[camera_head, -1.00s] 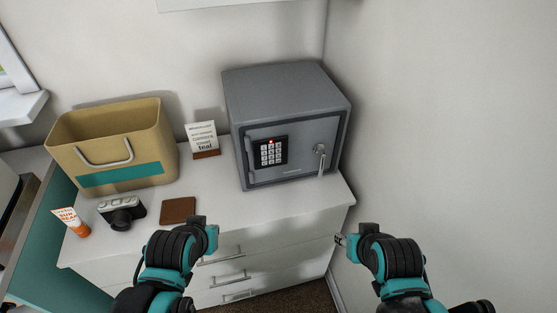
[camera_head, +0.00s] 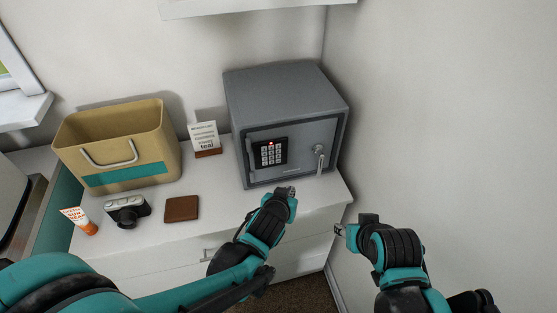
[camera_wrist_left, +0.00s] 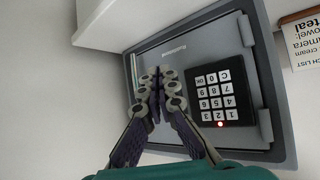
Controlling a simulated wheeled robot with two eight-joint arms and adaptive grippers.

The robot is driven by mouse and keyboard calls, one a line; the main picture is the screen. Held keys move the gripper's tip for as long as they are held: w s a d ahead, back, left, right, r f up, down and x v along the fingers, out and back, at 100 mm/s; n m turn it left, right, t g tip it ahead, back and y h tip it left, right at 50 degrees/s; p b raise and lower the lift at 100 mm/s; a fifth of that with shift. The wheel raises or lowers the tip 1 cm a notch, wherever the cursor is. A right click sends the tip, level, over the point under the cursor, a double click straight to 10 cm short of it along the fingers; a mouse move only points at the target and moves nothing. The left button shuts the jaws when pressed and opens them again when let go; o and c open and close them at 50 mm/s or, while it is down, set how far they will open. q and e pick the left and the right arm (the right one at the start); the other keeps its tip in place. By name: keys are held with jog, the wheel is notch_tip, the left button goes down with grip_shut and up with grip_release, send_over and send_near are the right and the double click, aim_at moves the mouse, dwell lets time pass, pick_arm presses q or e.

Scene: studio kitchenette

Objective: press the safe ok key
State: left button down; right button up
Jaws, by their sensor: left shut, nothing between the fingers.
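The grey safe (camera_head: 285,105) stands on the white dresser with its door shut. Its black keypad (camera_head: 270,153) has white keys and a lit red light. My left gripper (camera_head: 289,190) is shut and empty, in front of the safe's lower edge. In the left wrist view its fingertips (camera_wrist_left: 157,80) are left of the keypad, apart from the keys. My right gripper (camera_head: 340,230) is lower right; its jaw opening is unclear.
A key or handle (camera_head: 319,155) sticks out from the door's right side. A tan basket (camera_head: 160,143), a camera (camera_head: 127,211), an orange-and-white tube (camera_head: 79,219), a brown wallet (camera_head: 182,208) and a list card (camera_head: 203,138) stand or lie left of the safe. A wall is close on the right.

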aim_at(278, 161)
pick_arm(q)
jog(key=w+a, duration=0.2)
jog(key=w, duration=0.6)
jog(key=shift+w+a+b, duration=0.2)
jog(key=shift+w+b, duration=0.05)
jog(key=shift+b, duration=0.15)
jog(key=shift+w, duration=0.15)
dwell(1.3)
jog(key=shift+w, duration=0.25)
jog(key=shift+w+a, duration=0.15)
jog(key=shift+w, duration=0.15)
dwell(0.6)
dwell(0.4)
jog(key=shift+s+d, duration=0.2)
jog(key=shift+s, duration=0.5)
